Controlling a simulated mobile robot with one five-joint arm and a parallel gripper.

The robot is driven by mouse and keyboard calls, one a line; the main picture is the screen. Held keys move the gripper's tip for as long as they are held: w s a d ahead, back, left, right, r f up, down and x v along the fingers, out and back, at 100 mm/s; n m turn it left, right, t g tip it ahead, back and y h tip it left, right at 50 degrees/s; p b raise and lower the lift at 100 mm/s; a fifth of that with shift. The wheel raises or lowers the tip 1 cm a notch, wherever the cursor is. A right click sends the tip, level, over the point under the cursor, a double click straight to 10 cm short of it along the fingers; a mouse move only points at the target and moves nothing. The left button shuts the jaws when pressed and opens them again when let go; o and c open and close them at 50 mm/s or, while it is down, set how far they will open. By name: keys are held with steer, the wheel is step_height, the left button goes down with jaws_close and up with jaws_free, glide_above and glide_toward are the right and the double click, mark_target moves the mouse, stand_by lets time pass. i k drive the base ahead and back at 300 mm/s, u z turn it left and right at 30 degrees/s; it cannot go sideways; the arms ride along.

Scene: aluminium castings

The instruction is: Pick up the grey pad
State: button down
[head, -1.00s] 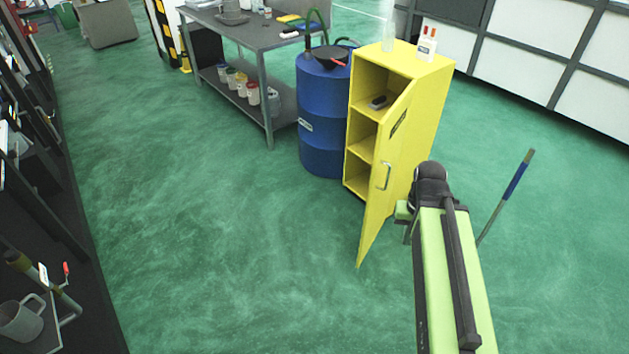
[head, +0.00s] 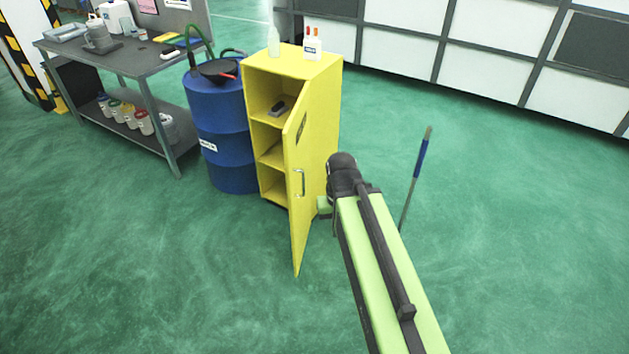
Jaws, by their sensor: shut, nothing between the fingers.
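A small grey and dark item (head: 277,107), which looks like the grey pad, lies on the upper shelf of the yellow cabinet (head: 325,95). It is too small to be sure of. The cabinet door (head: 297,190) stands open towards me. My green and black arm reaches up from the bottom right and ends just right of the door in the picture. My gripper's fingers do not show; they are hidden behind the arm's end.
Bottles (head: 313,45) stand on the cabinet top. A blue drum (head: 222,130) stands left of the cabinet. A grey workbench (head: 130,62) with several tubs below is further left. A blue-handled pole (head: 421,160) stands right of my arm. Floor in front is clear.

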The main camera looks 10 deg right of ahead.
mark_target(276, 111)
steer(key=z, duration=0.25)
steer(key=i, duration=0.85)
steer(key=z, duration=1.35)
steer(key=k, duration=1.75)
steer(key=u, duration=1.2)
steer(key=i, duration=0.9)
